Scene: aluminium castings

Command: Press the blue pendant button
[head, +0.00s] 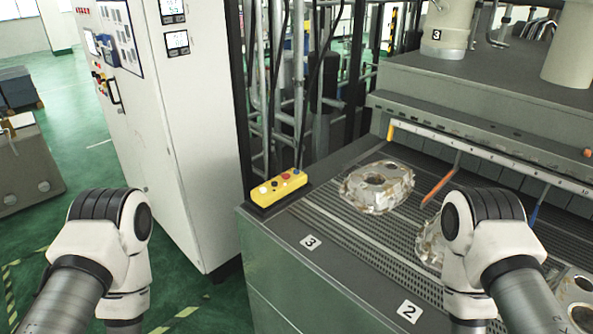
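A yellow pendant (279,190) lies on the near left corner of the grey machine table. Its top carries a row of small round buttons, including a pale one at its left end and a red one (285,176) further along. The buttons are too small for me to tell surely which is blue. A cable rises from behind the pendant. My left arm stands at lower left and my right arm at lower right, both apart from the pendant. Neither gripper shows in the head view, so their fingers cannot be seen.
A rough aluminium casting (400,200) sits on the slotted table (335,240) right of the pendant; another is partly behind my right arm. A white control cabinet (190,130) stands left of the table. Hanging cables and pipes are behind the pendant. Green floor is open at left.

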